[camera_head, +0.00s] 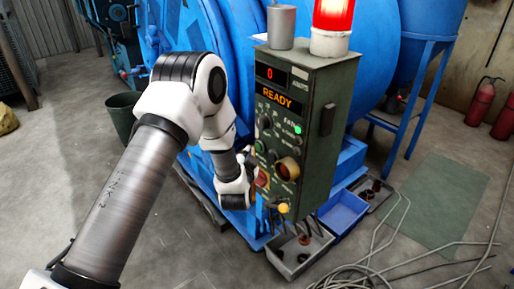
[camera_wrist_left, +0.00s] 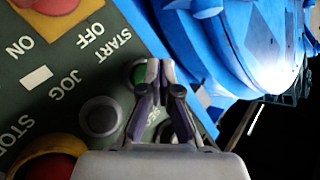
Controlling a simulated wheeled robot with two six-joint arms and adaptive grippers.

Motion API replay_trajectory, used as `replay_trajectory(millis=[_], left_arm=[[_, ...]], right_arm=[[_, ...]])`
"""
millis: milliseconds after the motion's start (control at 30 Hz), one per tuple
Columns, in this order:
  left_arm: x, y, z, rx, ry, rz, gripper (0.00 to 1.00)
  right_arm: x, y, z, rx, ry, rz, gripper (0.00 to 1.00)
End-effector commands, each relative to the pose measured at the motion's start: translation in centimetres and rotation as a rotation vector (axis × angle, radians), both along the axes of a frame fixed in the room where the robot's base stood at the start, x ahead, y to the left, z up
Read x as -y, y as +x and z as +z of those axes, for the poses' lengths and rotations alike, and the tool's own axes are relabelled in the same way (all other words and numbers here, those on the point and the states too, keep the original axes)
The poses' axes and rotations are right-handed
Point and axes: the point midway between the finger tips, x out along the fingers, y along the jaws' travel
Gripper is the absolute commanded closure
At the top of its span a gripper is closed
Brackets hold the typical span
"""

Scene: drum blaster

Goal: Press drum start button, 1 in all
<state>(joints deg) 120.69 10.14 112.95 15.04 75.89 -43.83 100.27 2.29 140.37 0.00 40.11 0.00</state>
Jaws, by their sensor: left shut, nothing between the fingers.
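The green control box (camera_head: 318,130) faces me with a display reading "0" and "READY". Its panel also fills the left of the left wrist view (camera_wrist_left: 38,95), with upside-down labels START, OFF, ON, JOG and STOP. The green start button (camera_wrist_left: 138,74) sits by the START label, partly hidden behind my fingers. My left gripper (camera_wrist_left: 160,68) is shut and empty, its fingertips right at the green button's edge; I cannot tell whether they touch it. In the head view the left gripper (camera_head: 248,160) is close to the panel's left edge. My right gripper is not in view.
A red beacon (camera_head: 332,18) and a grey cup (camera_head: 281,27) stand on the box. Blue drum machinery (camera_head: 215,50) is behind. Bins (camera_head: 300,252) and cables (camera_head: 370,265) lie below.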

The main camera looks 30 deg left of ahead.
Motion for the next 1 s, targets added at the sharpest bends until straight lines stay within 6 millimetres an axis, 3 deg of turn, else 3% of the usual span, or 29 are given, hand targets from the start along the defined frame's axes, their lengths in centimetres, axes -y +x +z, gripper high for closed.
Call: replay_trajectory(millis=[1000], left_arm=[[0.5,1.1,0.0,0.0,0.0,0.0,1.0]], right_arm=[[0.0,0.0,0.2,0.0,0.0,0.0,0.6]])
